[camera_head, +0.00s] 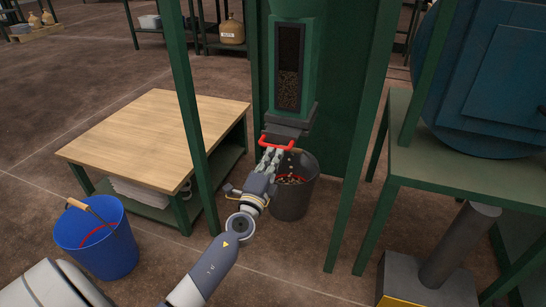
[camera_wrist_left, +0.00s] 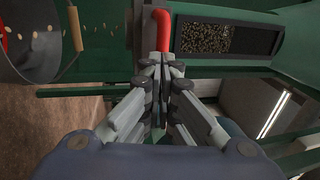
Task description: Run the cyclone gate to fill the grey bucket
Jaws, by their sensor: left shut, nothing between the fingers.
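The cyclone's gate is a grey slide under the green hopper, with a red handle (camera_head: 277,143) that also shows in the left wrist view (camera_wrist_left: 162,30). My left gripper (camera_head: 269,152) is shut and empty, its tips at the handle; I cannot tell if they touch. The grey bucket (camera_head: 291,203) stands on the floor below the gate, partly hidden by my gripper. Some pale material shows in it. In the left wrist view the bucket (camera_wrist_left: 35,72) is at upper left, and pale pellets hang in the air beside it. My right gripper is out of view.
The hopper's window (camera_head: 289,90) shows brown grains in its lower part. A blue bucket (camera_head: 98,245) stands at left by a wooden-topped table (camera_head: 150,135). Green posts flank the hopper. A green bench (camera_head: 450,165) is at right. Open floor lies in front.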

